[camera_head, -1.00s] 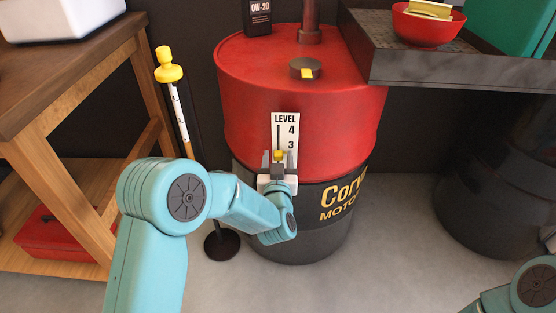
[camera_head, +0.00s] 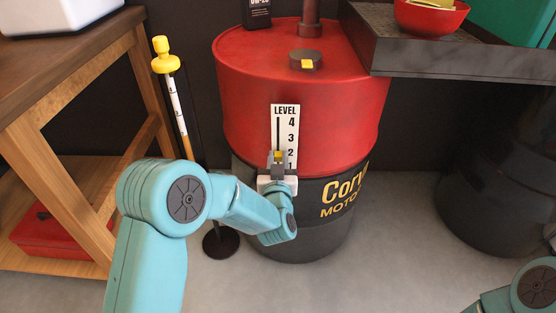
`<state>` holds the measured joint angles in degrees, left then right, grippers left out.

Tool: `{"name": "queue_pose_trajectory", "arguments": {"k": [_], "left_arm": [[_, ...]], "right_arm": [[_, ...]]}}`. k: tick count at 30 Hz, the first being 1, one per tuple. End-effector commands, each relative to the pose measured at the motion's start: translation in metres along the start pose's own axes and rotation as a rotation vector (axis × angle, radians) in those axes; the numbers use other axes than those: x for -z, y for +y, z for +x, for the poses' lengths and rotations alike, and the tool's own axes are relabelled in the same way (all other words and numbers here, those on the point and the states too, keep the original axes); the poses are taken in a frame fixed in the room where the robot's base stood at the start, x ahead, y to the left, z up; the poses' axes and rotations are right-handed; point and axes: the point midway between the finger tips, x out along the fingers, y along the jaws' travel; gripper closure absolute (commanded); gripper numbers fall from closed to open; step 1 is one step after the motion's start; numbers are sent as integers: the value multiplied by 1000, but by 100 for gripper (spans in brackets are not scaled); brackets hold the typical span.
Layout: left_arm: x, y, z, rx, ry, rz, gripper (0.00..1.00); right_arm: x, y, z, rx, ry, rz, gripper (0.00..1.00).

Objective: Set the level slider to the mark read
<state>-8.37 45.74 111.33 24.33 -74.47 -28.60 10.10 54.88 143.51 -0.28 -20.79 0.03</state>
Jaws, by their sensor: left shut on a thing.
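A white LEVEL plate (camera_head: 292,115) with marks 4, 3, 2, 1 stands upright on the front of the red drum (camera_head: 240,85). The yellow slider knob (camera_head: 279,155) is about beside mark 2. My left gripper (camera_head: 277,161) is shut on the knob, covering the slot's lower part. A sight gauge (camera_head: 175,97) with a yellow cap stands left of the drum. Its white tube has small dark marks, and amber shows from about the second visible mark down; the digits are too small to read. My right gripper is out of view; only part of its arm shows lower right.
A wooden bench (camera_head: 75,50) stands at the left with a red box (camera_head: 50,235) on its lower shelf. A dark tray (camera_head: 450,55) with a red bowl (camera_head: 430,17) juts out right of the drum. Another dark drum (camera_head: 495,200) stands beneath it.

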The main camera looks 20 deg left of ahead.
Motion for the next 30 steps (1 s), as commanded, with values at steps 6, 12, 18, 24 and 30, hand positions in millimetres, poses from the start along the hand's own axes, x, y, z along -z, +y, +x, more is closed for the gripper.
{"name": "queue_pose_trajectory", "arguments": {"k": [6,12,18,24,30], "left_arm": [[1,0,0,0,-1,0,57],[1,0,0,0,-1,0,47],[2,1,-5,-1,-2,0,47],[3,2,-42,-5,-4,1,47],[2,2,-98,-7,-4,2,47]], "right_arm": [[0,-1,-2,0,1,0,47],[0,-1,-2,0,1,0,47],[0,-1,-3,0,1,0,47],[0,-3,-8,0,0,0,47],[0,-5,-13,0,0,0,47]]}}
